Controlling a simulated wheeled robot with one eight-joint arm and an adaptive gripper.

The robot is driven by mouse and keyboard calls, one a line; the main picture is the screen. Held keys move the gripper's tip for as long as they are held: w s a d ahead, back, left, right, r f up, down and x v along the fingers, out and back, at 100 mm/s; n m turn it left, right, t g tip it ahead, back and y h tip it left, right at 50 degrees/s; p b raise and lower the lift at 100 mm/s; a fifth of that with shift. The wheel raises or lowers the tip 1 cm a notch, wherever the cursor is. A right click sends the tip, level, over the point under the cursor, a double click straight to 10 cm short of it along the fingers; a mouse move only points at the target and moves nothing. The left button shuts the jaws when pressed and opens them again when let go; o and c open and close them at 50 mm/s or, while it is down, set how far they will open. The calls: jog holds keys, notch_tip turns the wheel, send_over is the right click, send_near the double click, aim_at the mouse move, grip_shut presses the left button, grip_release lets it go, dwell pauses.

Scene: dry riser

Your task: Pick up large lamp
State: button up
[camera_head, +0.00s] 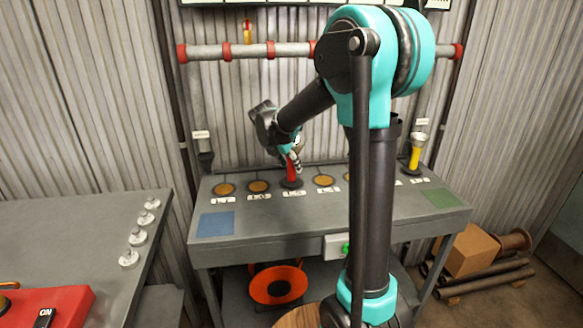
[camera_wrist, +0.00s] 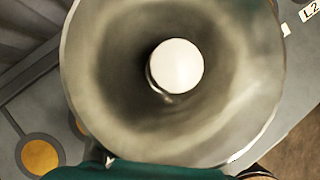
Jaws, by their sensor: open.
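A red-handled lamp (camera_head: 291,172) stands upright on a round pad on the grey bench. My gripper (camera_head: 294,155) is at its upper part, open, and hides much of its head. In the wrist view, a wide round lamp reflector (camera_wrist: 225,110) with a white bulb (camera_wrist: 176,66) in its middle fills most of the picture, close below the camera. The fingers are mostly hidden there, so contact with the lamp cannot be told. A yellow-handled lamp (camera_head: 415,156) with a flared pale head stands at the bench's right end.
The bench (camera_head: 270,218) has several orange round pads in a row, a blue square (camera_head: 215,224) and a green square (camera_head: 438,197). A grey table (camera_head: 70,235) with metal knobs stands at left. Pipes run along the corrugated wall behind. A cardboard box (camera_head: 470,251) lies at right.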

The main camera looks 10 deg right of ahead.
grip_shut()
jog(key=shift+r, duration=0.1)
dwell(0.5)
